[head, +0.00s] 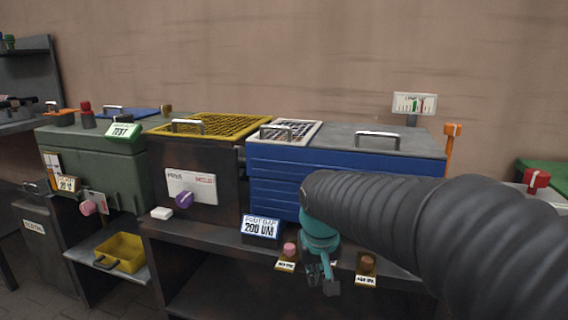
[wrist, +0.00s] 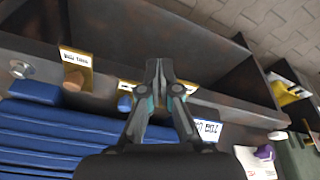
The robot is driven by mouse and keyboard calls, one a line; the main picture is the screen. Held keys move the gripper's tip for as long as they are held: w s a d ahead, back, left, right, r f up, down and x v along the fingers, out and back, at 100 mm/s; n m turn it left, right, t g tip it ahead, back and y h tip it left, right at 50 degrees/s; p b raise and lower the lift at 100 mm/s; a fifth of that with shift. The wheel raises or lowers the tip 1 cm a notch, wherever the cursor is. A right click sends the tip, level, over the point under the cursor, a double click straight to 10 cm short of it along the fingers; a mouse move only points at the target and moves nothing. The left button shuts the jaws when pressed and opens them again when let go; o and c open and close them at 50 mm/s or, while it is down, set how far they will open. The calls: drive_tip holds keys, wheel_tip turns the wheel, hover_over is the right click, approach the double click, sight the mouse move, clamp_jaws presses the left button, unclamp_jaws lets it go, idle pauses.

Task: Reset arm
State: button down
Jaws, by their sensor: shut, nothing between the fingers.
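My arm reaches in from the right of the head view, a thick black ribbed sleeve with a teal wrist. My gripper (head: 328,279) points down in front of the blue cabinet (head: 275,180), near the shelf front edge. In the wrist view my gripper (wrist: 159,66) is shut with its fingertips together and nothing between them. The arm hides part of the blue cabinet and the shelf behind it.
A pink knob (head: 289,249) and a brown knob (head: 367,262) sit on the front ledge beside my gripper. The "200 UM" sign (head: 261,228) stands left. A purple knob (head: 184,199), yellow tray (head: 120,252) and green box (head: 95,165) are farther left. Open space lies above the cabinets.

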drive_tip(key=s+d+m+t, duration=0.1)
drive_tip(key=s+d, duration=0.3)
drive_tip(key=s, duration=0.5)
drive_tip(key=s+d+t, duration=0.1)
drive_tip(key=s+d, duration=0.4)
drive_tip(key=s, duration=0.4)
drive_tip(key=shift+s+d+f+m+t, duration=0.15)
drive_tip(key=shift+s+f+m+t, duration=0.15)
drive_tip(key=shift+s+m, duration=0.1)
drive_tip(key=shift+w, duration=0.1)
